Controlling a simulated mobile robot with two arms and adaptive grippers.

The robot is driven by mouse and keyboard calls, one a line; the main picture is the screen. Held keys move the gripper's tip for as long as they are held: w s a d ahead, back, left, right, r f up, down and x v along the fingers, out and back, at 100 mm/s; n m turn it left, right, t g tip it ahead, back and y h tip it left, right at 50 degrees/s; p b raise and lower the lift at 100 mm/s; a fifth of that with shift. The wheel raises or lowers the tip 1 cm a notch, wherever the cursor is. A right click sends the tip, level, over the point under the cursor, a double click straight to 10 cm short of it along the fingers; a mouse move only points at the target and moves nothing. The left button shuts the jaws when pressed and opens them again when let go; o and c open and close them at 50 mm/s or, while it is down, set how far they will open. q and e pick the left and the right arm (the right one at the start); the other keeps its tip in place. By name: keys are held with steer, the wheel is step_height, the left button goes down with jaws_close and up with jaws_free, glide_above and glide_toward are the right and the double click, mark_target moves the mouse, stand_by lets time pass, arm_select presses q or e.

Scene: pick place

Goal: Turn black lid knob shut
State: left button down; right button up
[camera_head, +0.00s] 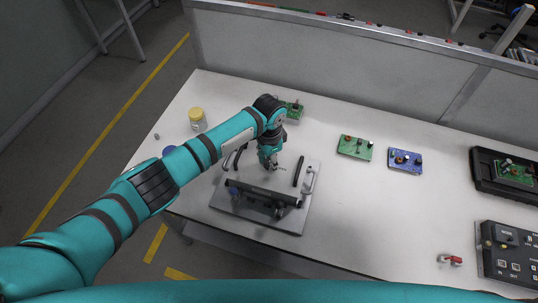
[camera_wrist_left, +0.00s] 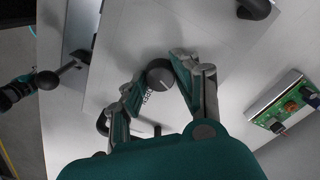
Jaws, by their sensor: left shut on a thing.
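A grey flat lid plate (camera_head: 248,217) lies on the white table, with a black bar and handles on it. A round black knob (camera_wrist_left: 160,74) with a white line on its top shows in the left wrist view. My left gripper (camera_head: 270,163) points down over the plate. In the left wrist view its two fingers (camera_wrist_left: 158,78) are shut on the knob, one on each side. The knob is hidden by the gripper in the head view. My right gripper is not in view.
Green circuit boards (camera_head: 355,148) and a blue one (camera_head: 405,160) lie right of the plate. A yellow-lidded jar (camera_head: 197,120) stands left of my arm. A black control box (camera_head: 508,252) and a red-handled part (camera_head: 451,260) are at right. Bare table lies between.

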arm_select(q)
steer(key=shift+n+p, duration=1.15)
steer(key=shift+n, duration=1.05)
steer(key=c, duration=1)
jaws_free()
steer(key=shift+o, duration=0.2)
steer(key=shift+r, duration=0.1)
step_height(320, 180, up, 12)
